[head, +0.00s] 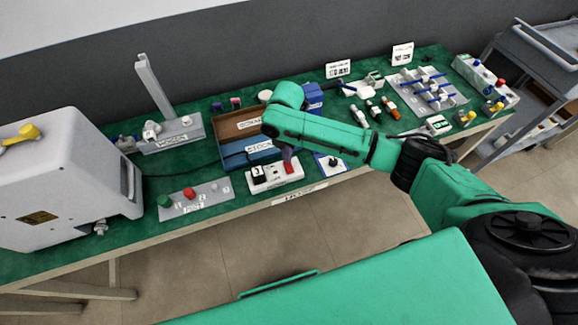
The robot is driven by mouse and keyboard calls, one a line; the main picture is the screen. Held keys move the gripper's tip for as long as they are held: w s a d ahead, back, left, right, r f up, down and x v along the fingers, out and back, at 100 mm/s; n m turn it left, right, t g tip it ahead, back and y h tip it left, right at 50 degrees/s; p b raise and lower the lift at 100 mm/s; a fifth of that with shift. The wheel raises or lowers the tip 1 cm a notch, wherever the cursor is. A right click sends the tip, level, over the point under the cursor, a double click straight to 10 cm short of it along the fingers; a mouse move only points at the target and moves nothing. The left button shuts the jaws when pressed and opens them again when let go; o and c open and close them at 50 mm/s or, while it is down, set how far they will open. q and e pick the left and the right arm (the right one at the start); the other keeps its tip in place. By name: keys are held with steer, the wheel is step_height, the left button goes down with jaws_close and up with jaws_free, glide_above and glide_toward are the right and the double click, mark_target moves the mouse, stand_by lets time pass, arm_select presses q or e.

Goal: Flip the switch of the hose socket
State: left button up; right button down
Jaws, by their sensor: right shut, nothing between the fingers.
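A white socket box (274,180) lies near the front edge of the green table, with a black plug or socket part at its left and a red switch (289,168) at its right. Its small label is too small to read. My right gripper (287,156) reaches down from the green arm, shut and empty, with its tip right at or just above the red switch. I cannot tell whether it touches. The gripper partly covers the switch, so which way it is tipped is unclear. My left gripper is not in view.
Behind the socket stand a brown bin (228,128) and a blue bin (236,158). A grey panel (213,192) with green and red buttons lies to the left, beside a large grey machine (60,185). A white-and-blue plate (333,170) sits close on the right.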

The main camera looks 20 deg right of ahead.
steer(key=shift+f+b, duration=0.45)
steer(key=shift+f, duration=0.4)
steer(key=shift+s, duration=0.1)
step_height(320, 180, up, 7)
steer(key=p, duration=0.8)
steer(key=shift+r, duration=0.1)
stand_by(0.3)
